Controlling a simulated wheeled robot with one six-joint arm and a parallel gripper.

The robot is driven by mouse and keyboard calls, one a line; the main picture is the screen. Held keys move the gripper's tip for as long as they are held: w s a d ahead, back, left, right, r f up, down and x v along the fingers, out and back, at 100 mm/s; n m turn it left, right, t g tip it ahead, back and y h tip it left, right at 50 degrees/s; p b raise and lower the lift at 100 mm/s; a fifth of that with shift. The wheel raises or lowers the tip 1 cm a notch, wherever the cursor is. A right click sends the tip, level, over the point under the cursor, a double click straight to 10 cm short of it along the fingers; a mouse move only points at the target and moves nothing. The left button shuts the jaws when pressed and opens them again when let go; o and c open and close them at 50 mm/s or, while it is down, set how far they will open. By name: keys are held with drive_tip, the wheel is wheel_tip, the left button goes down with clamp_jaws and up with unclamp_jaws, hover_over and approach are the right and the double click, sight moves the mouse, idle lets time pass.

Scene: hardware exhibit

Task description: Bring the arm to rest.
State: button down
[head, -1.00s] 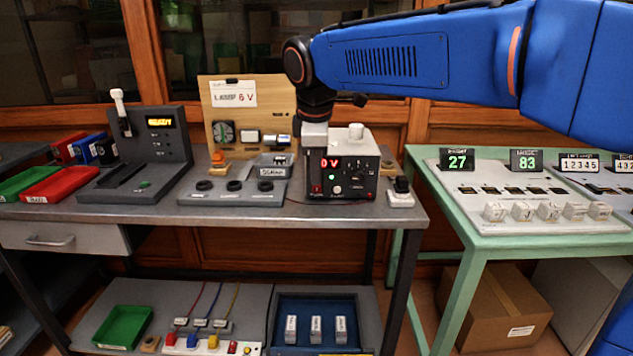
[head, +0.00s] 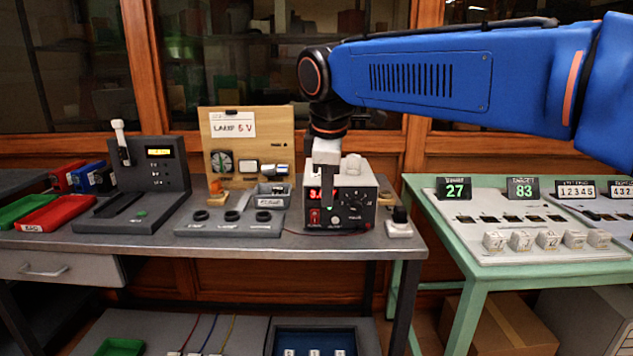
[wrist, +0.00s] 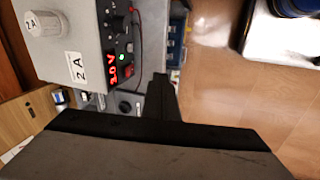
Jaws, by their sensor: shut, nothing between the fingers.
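My gripper (head: 325,178) points down just in front of the grey power supply (head: 365,207), on the long grey bench. It is shut and empty. In the head view it covers part of the supply's red display, and I cannot tell whether it touches the case. In the wrist view the dark fingers (wrist: 161,88) are in the lower middle, and the power supply (wrist: 75,50) is at upper left, seen sideways, with its display apparently at 3.0 V. My blue arm reaches in from the right, above the green table.
A wooden lamp board (head: 247,130) stands behind the supply, to the left. A grey console (head: 232,222) and a lever unit (head: 160,170) stand left of it. A white plug block (head: 399,225) is close on the right. The green table (head: 425,205) holds counters and blocks.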

drive_tip(key=s+d+f+m, duration=0.6)
drive_tip(key=s+d, duration=0.2)
drive_tip(key=d, duration=0.3)
drive_tip(key=s+d+f+m, duration=0.6)
drive_tip(key=s+d+f, duration=0.15)
drive_tip(key=d, duration=0.45)
drive_tip(key=s+d+f+m+t, duration=0.1)
drive_tip(key=s+d+f+m, duration=0.3)
drive_tip(key=s+f, duration=0.3)
drive_tip(key=shift+s+f+m, duration=0.35)
drive_tip(key=shift+s+m, duration=0.05)
drive_tip(key=shift+s, duration=0.2)
